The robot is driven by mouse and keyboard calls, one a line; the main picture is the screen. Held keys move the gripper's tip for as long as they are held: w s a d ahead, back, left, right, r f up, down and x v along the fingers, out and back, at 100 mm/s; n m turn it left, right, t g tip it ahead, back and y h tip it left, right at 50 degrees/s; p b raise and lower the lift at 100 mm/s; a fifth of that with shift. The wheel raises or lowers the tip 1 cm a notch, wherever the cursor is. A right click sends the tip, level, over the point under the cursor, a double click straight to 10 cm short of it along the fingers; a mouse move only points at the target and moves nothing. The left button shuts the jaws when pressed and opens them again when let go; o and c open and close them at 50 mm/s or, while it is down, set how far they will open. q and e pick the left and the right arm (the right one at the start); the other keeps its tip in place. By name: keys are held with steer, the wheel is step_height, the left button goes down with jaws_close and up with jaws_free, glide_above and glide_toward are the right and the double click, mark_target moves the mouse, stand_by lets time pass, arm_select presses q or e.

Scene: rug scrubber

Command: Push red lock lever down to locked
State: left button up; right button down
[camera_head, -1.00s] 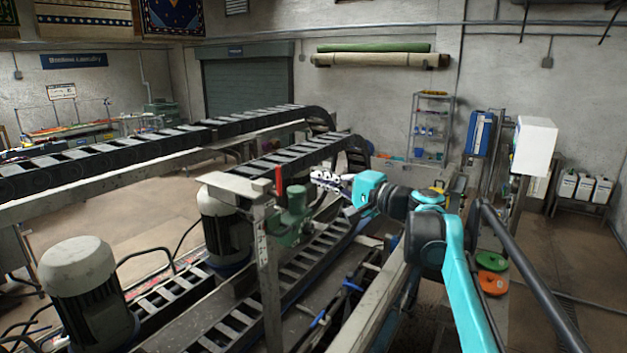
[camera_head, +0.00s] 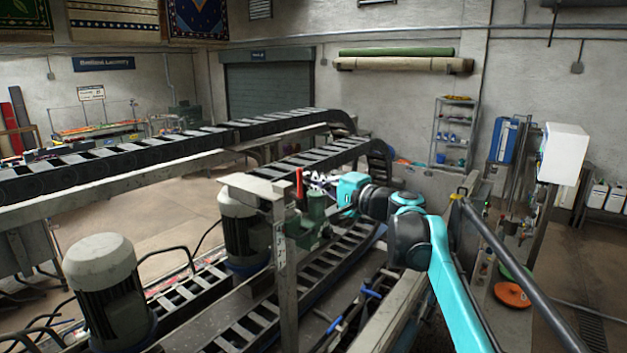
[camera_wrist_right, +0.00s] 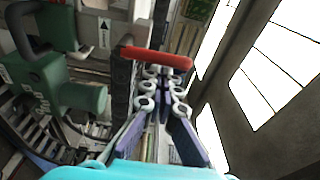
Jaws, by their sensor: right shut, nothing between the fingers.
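The red lock lever (camera_head: 299,184) stands upright near the end of a grey beam on the machine in the head view. In the right wrist view the lever (camera_wrist_right: 157,58) shows as a red bar just beyond my fingertips. My right gripper (camera_head: 314,180) is shut and empty, close to the right of the lever in the head view. In the wrist view its fingertips (camera_wrist_right: 165,76) are close together below the red bar. I cannot tell whether they touch it. My left gripper is not in view.
A green motor housing (camera_head: 313,217) sits just below the gripper, and it also shows in the right wrist view (camera_wrist_right: 60,85). Grey motors (camera_head: 98,285) stand along the front conveyor. A conveyor chain (camera_head: 330,155) runs behind the lever. Open floor lies beyond the machine.

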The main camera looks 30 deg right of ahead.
steer(key=shift+s+a+r+n, duration=0.1)
steer(key=shift+s+a+n, duration=0.1)
steer(key=shift+n, duration=0.1)
stand_by(0.4)
